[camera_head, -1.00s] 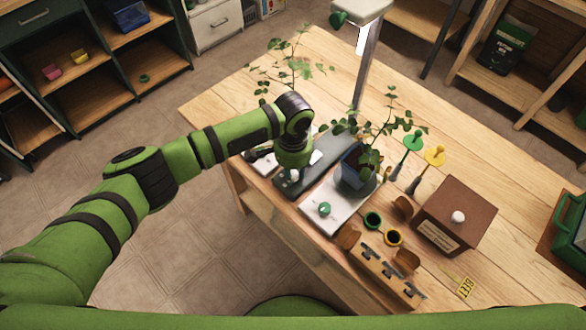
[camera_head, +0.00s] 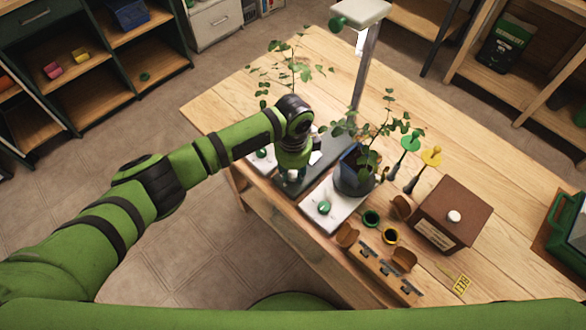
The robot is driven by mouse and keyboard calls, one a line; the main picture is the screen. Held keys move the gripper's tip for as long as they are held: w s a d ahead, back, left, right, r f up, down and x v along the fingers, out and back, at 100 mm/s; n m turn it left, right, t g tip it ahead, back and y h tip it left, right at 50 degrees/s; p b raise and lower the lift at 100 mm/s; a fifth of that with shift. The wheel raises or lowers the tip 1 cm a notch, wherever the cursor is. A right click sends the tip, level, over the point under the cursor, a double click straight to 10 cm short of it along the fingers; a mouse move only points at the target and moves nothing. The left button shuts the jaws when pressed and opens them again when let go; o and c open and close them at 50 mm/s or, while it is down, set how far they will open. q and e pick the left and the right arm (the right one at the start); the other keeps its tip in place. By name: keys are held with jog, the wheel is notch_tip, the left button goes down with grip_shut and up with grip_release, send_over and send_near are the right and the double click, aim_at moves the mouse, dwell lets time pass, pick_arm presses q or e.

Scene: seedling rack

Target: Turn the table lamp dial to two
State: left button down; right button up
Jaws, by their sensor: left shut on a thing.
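The table lamp has a pale head (camera_head: 362,12) on a grey post (camera_head: 366,75), with a dark grey base (camera_head: 318,180) flat on the wooden table. My left gripper (camera_head: 292,174) points down at the near-left end of that base. It is shut on the lamp dial, which is mostly hidden under the gripper and wrist; only a small pale part shows there. The dial's marks and its present setting cannot be read. My right gripper is not in view.
White plates with green knobs flank the lamp base, one knob on the left (camera_head: 262,154) and one on the right (camera_head: 324,208). A dark potted plant (camera_head: 353,172) stands close by on the right. A brown box (camera_head: 448,215) and small pots are farther right.

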aim_at(293, 174)
pick_arm(q)
jog(key=shift+s+f+m, duration=0.1)
jog(key=shift+m, duration=0.5)
jog(key=c, duration=0.9)
grip_release()
notch_tip(293, 174, up, 12)
jog(key=shift+r, duration=0.1)
